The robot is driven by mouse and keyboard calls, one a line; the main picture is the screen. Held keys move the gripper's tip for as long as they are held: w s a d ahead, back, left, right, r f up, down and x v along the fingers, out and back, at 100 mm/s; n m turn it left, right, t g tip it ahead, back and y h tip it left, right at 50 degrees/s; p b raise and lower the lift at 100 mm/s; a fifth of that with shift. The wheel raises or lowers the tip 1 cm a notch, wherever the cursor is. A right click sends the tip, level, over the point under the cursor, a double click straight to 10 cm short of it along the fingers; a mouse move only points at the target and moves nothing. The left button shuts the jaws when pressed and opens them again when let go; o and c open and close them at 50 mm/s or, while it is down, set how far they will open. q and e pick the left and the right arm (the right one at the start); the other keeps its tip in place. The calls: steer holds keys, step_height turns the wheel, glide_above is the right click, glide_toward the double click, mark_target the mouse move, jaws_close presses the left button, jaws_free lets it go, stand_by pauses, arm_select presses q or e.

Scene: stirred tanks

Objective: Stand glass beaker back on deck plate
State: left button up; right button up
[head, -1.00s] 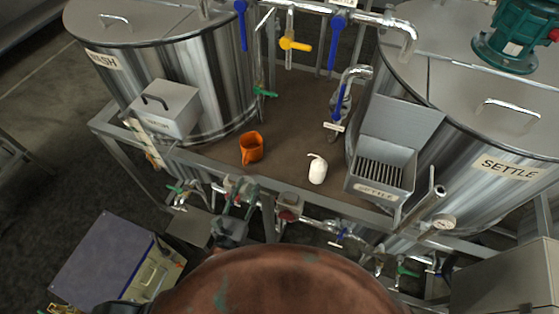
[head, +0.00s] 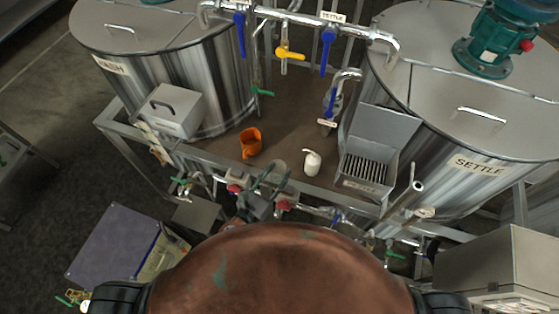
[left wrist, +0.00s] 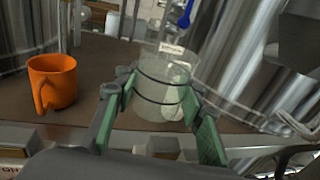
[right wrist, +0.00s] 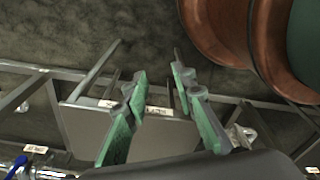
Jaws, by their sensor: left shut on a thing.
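The clear glass beaker (left wrist: 160,105), with dark bands around it, is between the green-padded fingers of my left gripper (left wrist: 158,95) in the left wrist view. The gripper is shut on it and the beaker looks roughly upright. In the head view my left gripper (head: 262,195) is at the front edge of the brown deck plate (head: 285,125), and the beaker shows only faintly. I cannot tell whether the beaker touches the plate. My right gripper (right wrist: 160,100) is open and empty, above the floor and a grey panel in the right wrist view.
A grated box (head: 366,168) and steel tanks flank the plate. Valves and pipes line its front. The plate's middle is clear.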

mark_target(279, 158)
arm_select(q)
steer(key=w+f, duration=0.1)
steer(key=w, duration=0.1)
steer(key=w+f+b, duration=0.1)
steer(key=w, duration=0.2)
steer(key=w+f+b, duration=0.1)
steer(key=w+f, duration=0.1)
steer(key=w, duration=0.1)
steer(key=shift+w+d, duration=0.1)
steer(key=shift+w, duration=0.05)
steer(key=w+f+b, duration=0.1)
steer(key=f+b, duration=0.1)
steer(key=w+f+b, duration=0.1)
steer(key=w+f, duration=0.1)
steer(key=shift+w+b, duration=0.1)
steer(key=shift+b, duration=0.25)
steer(key=shift+w+f, duration=0.35)
steer(key=shift+w, duration=0.05)
steer(key=shift+w+f+b, duration=0.25)
steer(key=shift+f+b, duration=0.15)
steer(key=shift+b, duration=0.3)
step_height(279, 158, down, 2)
steer(key=shift+w+f+b, duration=0.15)
steer(key=shift+b, duration=0.85)
steer(key=shift+f, duration=0.3)
steer(key=shift+r, duration=0.15)
